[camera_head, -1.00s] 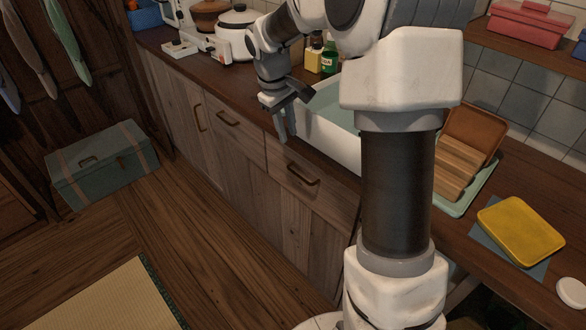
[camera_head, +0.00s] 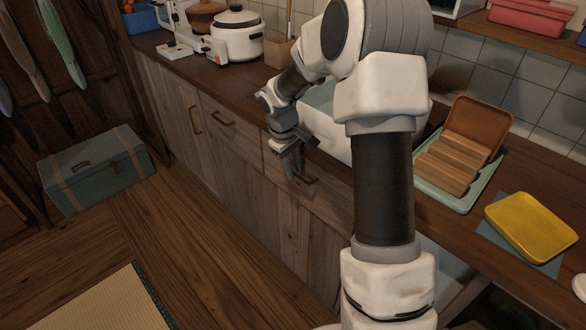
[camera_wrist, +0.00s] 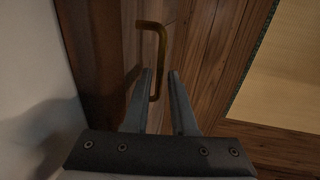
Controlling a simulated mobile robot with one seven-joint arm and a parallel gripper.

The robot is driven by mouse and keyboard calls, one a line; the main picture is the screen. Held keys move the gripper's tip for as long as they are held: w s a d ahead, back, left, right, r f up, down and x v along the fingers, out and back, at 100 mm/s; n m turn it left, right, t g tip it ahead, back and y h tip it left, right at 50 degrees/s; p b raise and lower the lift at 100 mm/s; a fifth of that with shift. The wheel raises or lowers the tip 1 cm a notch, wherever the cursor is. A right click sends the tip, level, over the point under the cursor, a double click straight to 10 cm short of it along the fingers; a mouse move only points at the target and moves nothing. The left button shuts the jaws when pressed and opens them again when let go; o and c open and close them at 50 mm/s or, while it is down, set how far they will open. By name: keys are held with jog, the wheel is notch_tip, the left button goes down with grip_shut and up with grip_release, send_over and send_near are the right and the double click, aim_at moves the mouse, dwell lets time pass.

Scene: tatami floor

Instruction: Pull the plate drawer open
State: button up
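The drawer below the counter (camera_head: 325,204) has a wooden front with a brass bar handle (camera_head: 309,181). The drawer looks closed. My gripper (camera_head: 292,172) points down at the handle's left end, in front of the drawer face. In the wrist view, the two fingers of my gripper (camera_wrist: 160,74) are apart, and the brass handle (camera_wrist: 163,50) runs down into the gap between the fingertips. The gripper is open; I cannot tell whether a finger touches the handle.
A second drawer's handle (camera_head: 222,119) and a cabinet door handle (camera_head: 195,119) are further left. A white sink (camera_head: 328,140) sits above. A chest (camera_head: 97,169) stands left. The wooden floor (camera_head: 190,240) before the cabinets is clear.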

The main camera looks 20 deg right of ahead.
jog(key=shift+c, duration=0.2)
grip_shut()
dwell(1.2)
